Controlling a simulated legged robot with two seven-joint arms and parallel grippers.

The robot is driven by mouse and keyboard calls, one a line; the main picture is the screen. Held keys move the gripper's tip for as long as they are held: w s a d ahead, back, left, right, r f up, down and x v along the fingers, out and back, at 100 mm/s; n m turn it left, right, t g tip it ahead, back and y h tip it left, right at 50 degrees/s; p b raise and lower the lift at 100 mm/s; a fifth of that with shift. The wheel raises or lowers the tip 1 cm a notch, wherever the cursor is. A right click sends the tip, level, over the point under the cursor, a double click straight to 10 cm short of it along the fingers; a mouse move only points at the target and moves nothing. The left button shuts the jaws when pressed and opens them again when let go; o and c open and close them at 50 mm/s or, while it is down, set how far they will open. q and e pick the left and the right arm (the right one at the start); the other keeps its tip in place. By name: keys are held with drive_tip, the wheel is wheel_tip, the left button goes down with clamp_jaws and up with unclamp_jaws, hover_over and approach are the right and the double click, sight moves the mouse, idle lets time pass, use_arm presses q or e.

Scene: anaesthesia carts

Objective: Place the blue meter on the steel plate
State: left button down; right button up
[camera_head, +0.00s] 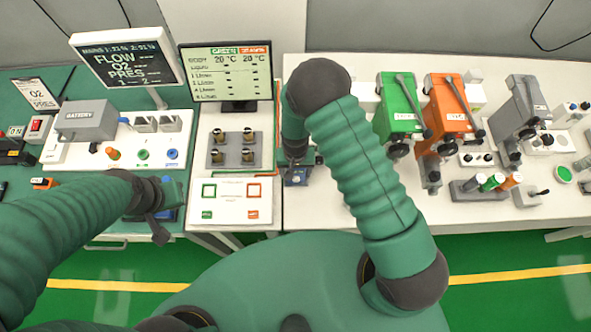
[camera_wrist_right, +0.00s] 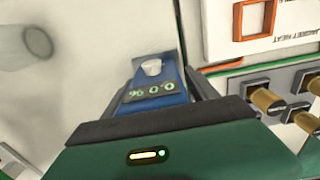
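The blue meter (camera_head: 296,179) is at the left end of the white bench, beside the tile panel. In the wrist view the meter (camera_wrist_right: 160,97) shows a white knob and a small digit display. My right gripper (camera_head: 294,158) points down at it. In the wrist view its fingers (camera_wrist_right: 165,92) lie along both sides of the meter with no clear gap. A grey metal plate with brass posts (camera_head: 233,158), perhaps the steel plate, is left of the meter. My left gripper (camera_head: 165,208) is over the left cart's front edge; its fingertips are unclear.
A screen (camera_head: 227,73) stands behind the brass posts. A green vaporizer (camera_head: 398,105), an orange vaporizer (camera_head: 446,108) and a grey one (camera_head: 517,108) stand to the right on the white bench. My right forearm hides part of the bench. A grey box (camera_head: 88,120) is on the left cart.

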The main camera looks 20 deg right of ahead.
drive_tip(key=shift+o, duration=0.6)
drive_tip(key=shift+s+d+r, duration=0.1)
drive_tip(key=shift+s+r, duration=0.05)
drive_tip(key=shift+r, duration=0.2)
wheel_tip(320, 180, up, 12)
drive_tip(key=shift+f+b, duration=0.1)
drive_tip(key=shift+b, duration=1.1)
drive_tip(key=s+d+r+n+t, duration=0.2)
drive_tip(key=s+d+r+n, duration=0.1)
drive_tip(key=s+d+r, duration=0.4)
wheel_tip(320, 180, up, 3)
drive_tip(key=shift+s+f+t, duration=0.1)
drive_tip(key=shift+s+t, duration=0.2)
drive_tip(key=shift+s, duration=0.95)
drive_tip(key=shift+w+d, duration=0.1)
drive_tip(key=shift+w, duration=0.05)
